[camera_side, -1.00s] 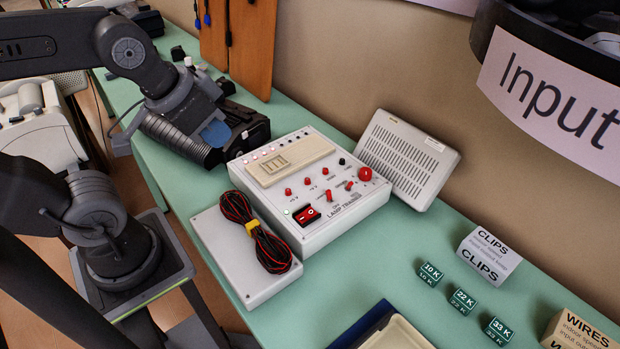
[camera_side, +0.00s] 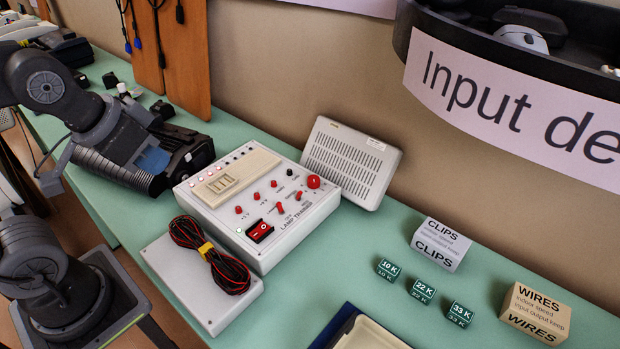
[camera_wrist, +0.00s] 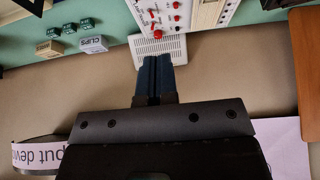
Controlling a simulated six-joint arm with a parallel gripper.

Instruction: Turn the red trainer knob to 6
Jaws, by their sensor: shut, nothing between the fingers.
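The white lamp trainer (camera_side: 290,238) lies on the green bench, with its large round red knob (camera_side: 313,181) at the panel's right corner. In the wrist view the red knob (camera_wrist: 158,34) shows just beyond my fingertips. The knob's pointer and scale are too small to read. My gripper (camera_wrist: 154,58) is shut and empty, its two dark blue fingers side by side. The fingers overlap part of the slotted box in that view and appear apart from the knob. In the side view my arm's end is left of the trainer, and its fingertips cannot be made out.
A grey slotted box (camera_side: 352,160) leans behind the trainer. A white box (camera_side: 190,290) with a red-black cable coil (camera_side: 212,262) lies in front. Small green blocks (camera_side: 423,291), a clips box (camera_side: 439,245) and a wires box (camera_side: 535,313) stand right. Bench between is clear.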

